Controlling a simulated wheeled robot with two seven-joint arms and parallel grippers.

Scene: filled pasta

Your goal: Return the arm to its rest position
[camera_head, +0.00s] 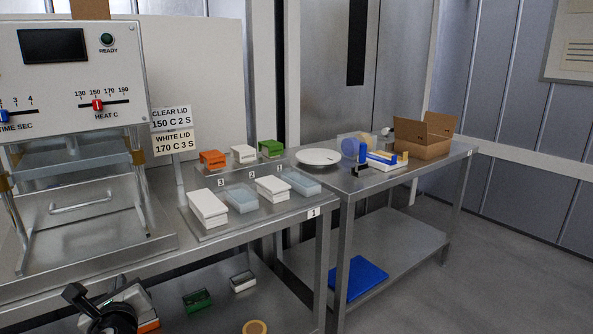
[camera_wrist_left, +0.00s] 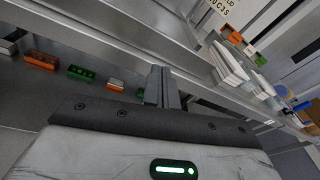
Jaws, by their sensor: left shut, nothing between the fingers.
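My left arm shows at the lower left of the head view, in front of the steel bench's lower shelf. Its gripper (camera_head: 76,293) is low there, partly cut off by the frame's bottom edge. In the left wrist view the two fingers of my left gripper (camera_wrist_left: 162,76) are together, with nothing between them. Behind the fingers lie the bench edge and the lower shelf. My right gripper is in neither view.
A sealing machine (camera_head: 75,110) stands on the left bench. A tray (camera_head: 262,215) beside it holds white and clear lidded boxes. The lower shelf holds a green box (camera_head: 197,301) and others. The right table carries a plate (camera_head: 318,157) and a cardboard box (camera_head: 424,147).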

